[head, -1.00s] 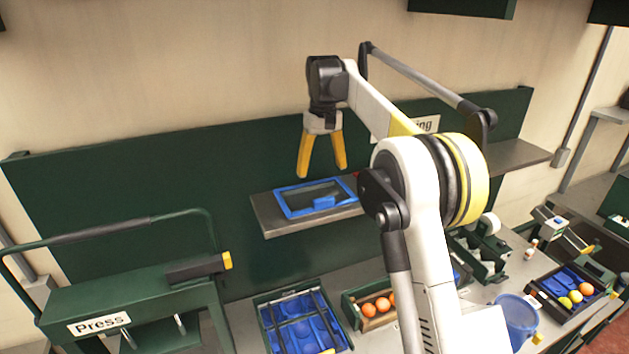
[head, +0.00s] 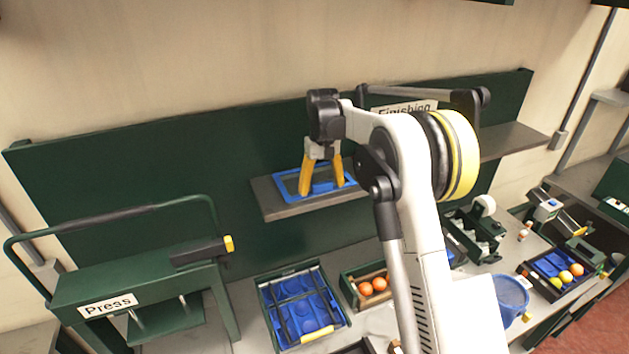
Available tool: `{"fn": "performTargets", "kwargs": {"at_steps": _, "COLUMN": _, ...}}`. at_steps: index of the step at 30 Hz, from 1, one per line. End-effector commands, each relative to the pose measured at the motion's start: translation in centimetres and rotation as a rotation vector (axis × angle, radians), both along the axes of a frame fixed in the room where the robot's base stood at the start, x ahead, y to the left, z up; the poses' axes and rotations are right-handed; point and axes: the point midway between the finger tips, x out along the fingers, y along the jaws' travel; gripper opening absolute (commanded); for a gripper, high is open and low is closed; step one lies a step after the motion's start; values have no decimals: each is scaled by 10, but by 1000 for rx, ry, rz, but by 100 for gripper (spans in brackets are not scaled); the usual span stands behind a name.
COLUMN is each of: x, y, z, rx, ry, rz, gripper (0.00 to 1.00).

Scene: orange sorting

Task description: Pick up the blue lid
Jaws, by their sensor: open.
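The blue lid (head: 284,186) is a rectangular blue frame with a see-through middle, lying flat on the grey shelf on the green back panel. My gripper (head: 322,192) points down with its two yellow fingers spread apart, one to each side of the lid's near-edge handle area. The fingers cover part of the lid. I cannot tell whether the fingertips touch it.
The shelf (head: 290,210) ends just left of the lid. Below stand a green press (head: 140,280) at left, a tray with blue moulds (head: 300,312), a box of oranges (head: 362,300) and a blue bucket (head: 510,295).

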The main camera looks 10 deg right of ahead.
Motion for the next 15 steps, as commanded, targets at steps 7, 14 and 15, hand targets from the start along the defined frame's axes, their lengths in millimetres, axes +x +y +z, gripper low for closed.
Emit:
{"fn": "performTargets", "kwargs": {"at_steps": 7, "x": 0, "y": 0, "z": 0, "rx": 0, "ry": 0, "rz": 0, "gripper": 59}}
{"fn": "performTargets", "kwargs": {"at_steps": 14, "x": 0, "y": 0, "z": 0, "rx": 0, "ry": 0, "rz": 0, "gripper": 24}}
{"fn": "performTargets", "kwargs": {"at_steps": 15, "x": 0, "y": 0, "z": 0, "rx": 0, "ry": 0, "rz": 0, "gripper": 24}}
